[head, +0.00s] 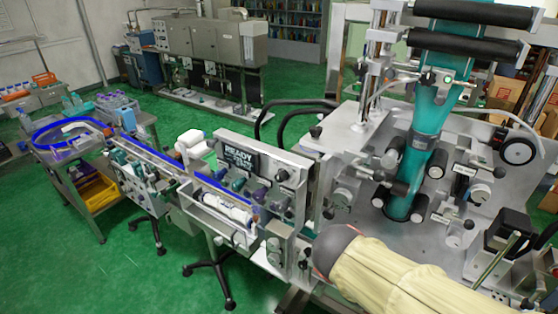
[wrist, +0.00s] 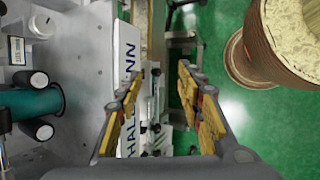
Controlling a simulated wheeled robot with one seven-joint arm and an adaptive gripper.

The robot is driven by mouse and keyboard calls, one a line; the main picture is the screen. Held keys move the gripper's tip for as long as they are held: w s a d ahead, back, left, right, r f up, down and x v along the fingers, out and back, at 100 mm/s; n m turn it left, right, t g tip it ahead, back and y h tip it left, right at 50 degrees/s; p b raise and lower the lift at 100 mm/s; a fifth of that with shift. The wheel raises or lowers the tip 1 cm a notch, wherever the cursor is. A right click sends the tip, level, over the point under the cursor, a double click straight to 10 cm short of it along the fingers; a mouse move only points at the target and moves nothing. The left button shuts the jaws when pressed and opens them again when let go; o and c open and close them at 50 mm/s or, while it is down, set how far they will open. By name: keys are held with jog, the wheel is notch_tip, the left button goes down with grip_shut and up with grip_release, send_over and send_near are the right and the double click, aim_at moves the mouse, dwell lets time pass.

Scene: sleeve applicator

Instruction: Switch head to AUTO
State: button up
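The sleeve applicator machine (head: 455,205) stands at the right in the head view, with a teal film tube running down through it. Dark and silver knobs sit on its grey plate, one beside a small label plate (head: 466,170). A control panel (head: 293,195) carries a lit display (head: 239,160) reading READY and a dark knob (head: 281,174). I cannot tell which control is the head switch, nor its setting. In the wrist view my gripper (wrist: 161,75) is open, with nothing between its fingers. A knob (wrist: 40,80) and a label (wrist: 17,50) lie left of it, apart.
A conveyor with a blue edge (head: 150,153) runs left from the panel. A brown-sided roll (wrist: 281,50) is at upper right in the wrist view. Steel equipment (head: 210,55) stands at the back. Green floor (head: 110,240) is open at the left front.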

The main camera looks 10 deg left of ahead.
jog(key=w+a+r+n+t+h+p, duration=0.35)
jog(key=w+a+r+n+p, duration=0.2)
jog(key=a+n, duration=0.35)
jog(key=n+t+y+p, duration=0.3)
jog(key=n+t+p, duration=0.2)
jog(key=n+t, duration=0.6)
send_near(278, 179)
jog(key=w, duration=0.1)
jog(key=shift+n+g+h, duration=0.25)
jog(key=shift+n+g, duration=0.1)
jog(key=shift+n, duration=0.05)
jog(key=p+x, duration=0.1)
jog(key=x, duration=0.7)
jog(key=shift+r, duration=0.15)
jog(key=shift+s, duration=0.1)
jog(key=shift+c, duration=0.7)
jog(key=c, duration=0.8)
grip_shut()
